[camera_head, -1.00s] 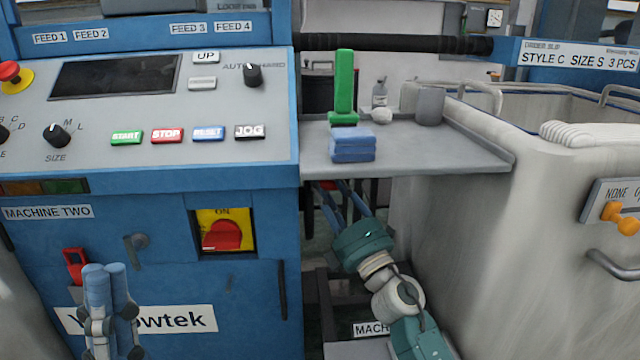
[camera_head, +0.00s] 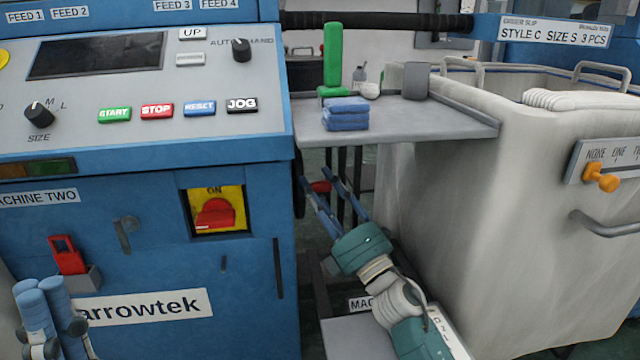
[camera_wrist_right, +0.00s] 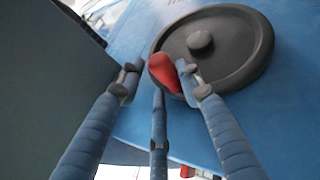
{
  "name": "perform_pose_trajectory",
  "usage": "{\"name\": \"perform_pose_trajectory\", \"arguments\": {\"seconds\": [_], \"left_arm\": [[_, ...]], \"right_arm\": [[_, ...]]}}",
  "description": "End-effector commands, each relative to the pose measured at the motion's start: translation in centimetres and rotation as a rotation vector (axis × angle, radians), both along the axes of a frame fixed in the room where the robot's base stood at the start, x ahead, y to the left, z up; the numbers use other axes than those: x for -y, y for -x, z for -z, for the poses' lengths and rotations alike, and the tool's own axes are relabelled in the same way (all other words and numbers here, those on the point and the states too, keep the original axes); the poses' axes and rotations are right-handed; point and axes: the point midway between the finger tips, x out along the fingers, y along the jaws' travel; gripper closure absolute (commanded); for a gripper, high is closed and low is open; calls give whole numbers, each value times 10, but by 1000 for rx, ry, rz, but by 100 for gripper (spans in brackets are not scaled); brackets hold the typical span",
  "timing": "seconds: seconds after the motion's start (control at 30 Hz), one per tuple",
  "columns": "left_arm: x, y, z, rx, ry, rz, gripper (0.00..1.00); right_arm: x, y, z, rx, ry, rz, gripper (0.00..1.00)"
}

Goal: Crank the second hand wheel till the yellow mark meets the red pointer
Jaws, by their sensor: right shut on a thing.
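The hand wheel (camera_wrist_right: 228,45) is a dark grey disc with a round hub on the machine's blue side panel in the right wrist view. In the head view only its dark edge (camera_head: 298,183) shows past the machine corner. Its red crank handle (camera_wrist_right: 164,72) sits between the fingers of my right gripper (camera_wrist_right: 160,76), which is shut on it. In the head view my right gripper (camera_head: 322,182) reaches in beside the machine, below the shelf. My left gripper (camera_head: 42,288) is low at the left, away from the wheel; its finger gap is unclear. I cannot make out the yellow mark or red pointer.
The blue machine (camera_head: 140,255) labelled MACHINE TWO stands left of my right arm. A shelf (camera_head: 400,122) with a green part (camera_head: 332,58) and blue folded pieces (camera_head: 345,114) is above it. A large pale bin (camera_head: 480,210) stands to the right.

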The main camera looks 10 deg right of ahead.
Motion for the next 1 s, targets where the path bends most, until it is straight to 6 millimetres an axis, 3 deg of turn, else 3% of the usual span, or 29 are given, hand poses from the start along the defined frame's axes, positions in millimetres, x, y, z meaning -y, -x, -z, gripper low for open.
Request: {"name": "perform_pose_trajectory", "arguments": {"seconds": [0.03,0.1,1.0], "left_arm": [[0,0,4,-1,0,0,100],[0,0,5,-1,0,0,100],[0,0,7,-2,-1,0,100]], "right_arm": [[-2,-3,20,-25,16,8,100],[-2,-3,22,-25,16,9,100],[-2,-3,26,-27,14,9,100]]}}
